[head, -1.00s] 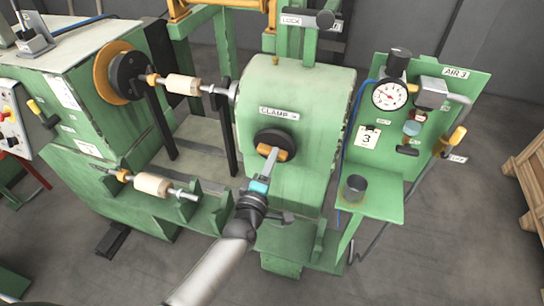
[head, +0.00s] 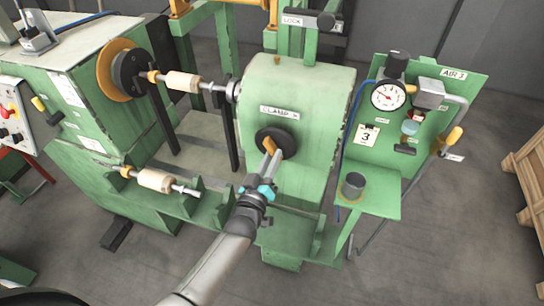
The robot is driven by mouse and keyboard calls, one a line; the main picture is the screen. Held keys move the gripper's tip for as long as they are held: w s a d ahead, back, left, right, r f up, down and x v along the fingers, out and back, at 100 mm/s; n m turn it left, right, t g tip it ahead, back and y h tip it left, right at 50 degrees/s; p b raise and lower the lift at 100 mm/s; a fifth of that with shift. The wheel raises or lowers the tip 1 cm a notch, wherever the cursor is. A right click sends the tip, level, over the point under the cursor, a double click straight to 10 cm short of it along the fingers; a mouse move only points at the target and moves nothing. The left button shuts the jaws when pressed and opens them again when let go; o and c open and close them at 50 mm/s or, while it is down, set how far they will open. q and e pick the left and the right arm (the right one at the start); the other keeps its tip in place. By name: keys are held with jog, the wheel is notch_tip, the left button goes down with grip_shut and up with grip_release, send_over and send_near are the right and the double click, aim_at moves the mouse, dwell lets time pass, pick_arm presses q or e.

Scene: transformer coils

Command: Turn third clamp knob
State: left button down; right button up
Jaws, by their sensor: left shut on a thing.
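The clamp knob is a black disc (head: 268,134) with an orange grip bar (head: 268,147). It sits on the front of the green housing (head: 306,95), below the "CLAMP" label (head: 279,112). My left gripper (head: 270,153) is at the knob, its two long grey fingers shut on the orange bar. The bar now stands tilted steeply, and the fingers cover part of it. My right gripper is not in view.
A green panel marked "AIR 3" (head: 463,84) with a pressure gauge (head: 388,95) stands to the right. A dark cup (head: 353,185) rests on its shelf (head: 380,203). A wooden spool (head: 183,81) is mounted on the shaft at left; another (head: 155,180) lies lower.

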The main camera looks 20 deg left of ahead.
pick_arm(q)
jog(key=shift+a+m, duration=0.1)
jog(key=shift+m, duration=0.7)
jog(key=c, duration=0.8)
grip_release()
jog(key=shift+o, duration=0.2)
jog(key=s, duration=1.5)
jog(key=shift+a, duration=0.25)
jog(key=shift+s, duration=0.1)
